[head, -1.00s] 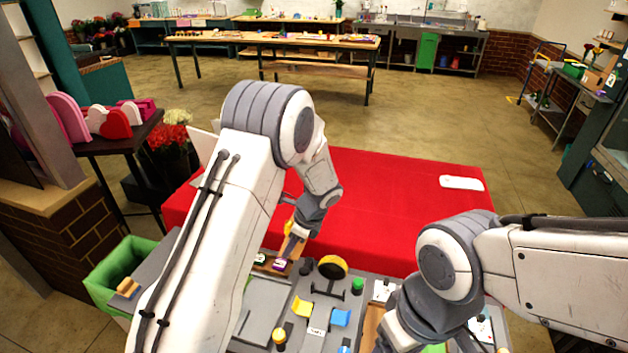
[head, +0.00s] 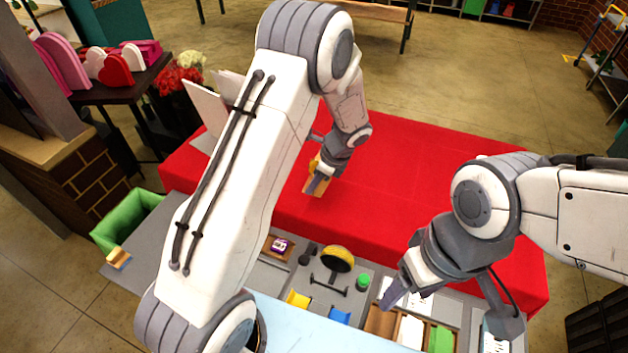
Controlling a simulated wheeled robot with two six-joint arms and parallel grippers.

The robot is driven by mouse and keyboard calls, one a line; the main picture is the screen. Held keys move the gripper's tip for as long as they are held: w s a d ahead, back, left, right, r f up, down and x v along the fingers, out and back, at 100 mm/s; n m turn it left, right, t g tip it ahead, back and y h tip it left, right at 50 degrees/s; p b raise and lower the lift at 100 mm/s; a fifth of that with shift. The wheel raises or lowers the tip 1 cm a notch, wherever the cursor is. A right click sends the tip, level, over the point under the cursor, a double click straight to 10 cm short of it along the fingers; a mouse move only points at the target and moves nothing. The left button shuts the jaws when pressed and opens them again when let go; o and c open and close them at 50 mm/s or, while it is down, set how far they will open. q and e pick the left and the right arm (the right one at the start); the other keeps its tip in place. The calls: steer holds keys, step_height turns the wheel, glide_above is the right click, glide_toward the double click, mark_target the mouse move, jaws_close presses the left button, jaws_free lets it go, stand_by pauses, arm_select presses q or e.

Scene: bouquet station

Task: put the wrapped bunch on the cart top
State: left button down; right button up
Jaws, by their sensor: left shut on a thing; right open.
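My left gripper (head: 319,180) is shut on a small orange-tan thing (head: 314,187) above or at the red-covered table. Most of it is hidden by the gripper, and I cannot tell whether it is the wrapped bunch. My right gripper (head: 392,294) is open over the right part of the grey work surface, beside a brown tray (head: 381,322). No wrapped bunch shows clearly elsewhere.
The red cloth (head: 405,160) is mostly bare. A green bin (head: 125,220) stands left. Red and white flowers (head: 178,75) stand behind it.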

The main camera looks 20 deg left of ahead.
mark_target(315, 193)
arm_select(q)
step_height(315, 193, down, 5)
steer(key=b, duration=0.3)
steer(key=shift+r, duration=0.2)
steer(key=shift+f+b, duration=0.95)
steer(key=shift+f, duration=0.55)
stand_by(0.3)
steer(key=shift+c, duration=1)
jaws_free()
steer(key=shift+a+r+p, duration=0.1)
steer(key=shift+r+p, duration=3.05)
steer(key=shift+r, duration=0.4)
